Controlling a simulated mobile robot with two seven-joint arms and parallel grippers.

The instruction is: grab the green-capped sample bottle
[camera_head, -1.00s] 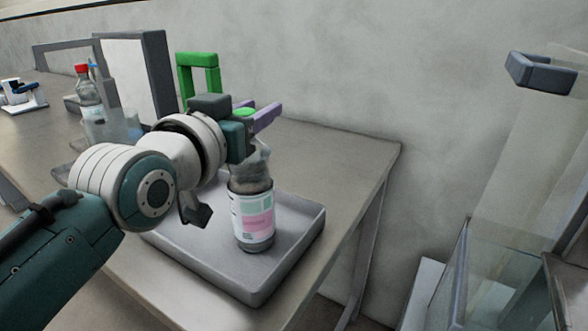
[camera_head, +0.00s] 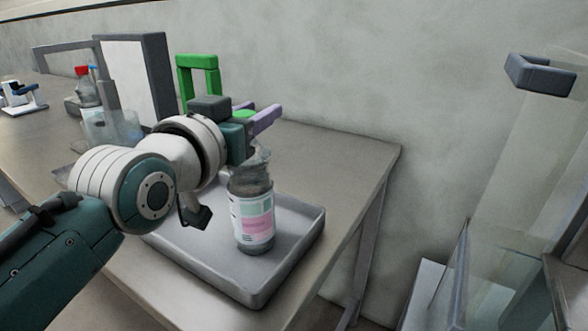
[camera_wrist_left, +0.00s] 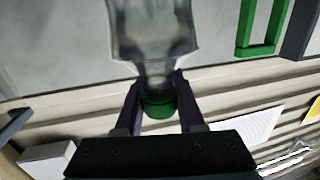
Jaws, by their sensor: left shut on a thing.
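The green-capped sample bottle (camera_head: 252,207) is clear, with a white, pink and pale green label. It is upright over the grey tray (camera_head: 313,236); I cannot tell whether its base touches the tray floor. My left gripper (camera_head: 258,117) is shut on the bottle at its green cap. In the left wrist view, the two purple fingers (camera_wrist_left: 157,103) stand on either side of the green cap (camera_wrist_left: 159,108), and the clear bottle body (camera_wrist_left: 155,30) extends away from them. My right gripper is not in view.
A red-capped bottle (camera_head: 84,90) and a clear beaker (camera_head: 117,128) stand farther left on the bench (camera_head: 345,160). A green frame (camera_head: 211,75) and a white panel (camera_head: 133,75) stand behind my arm. The bench's right end is clear.

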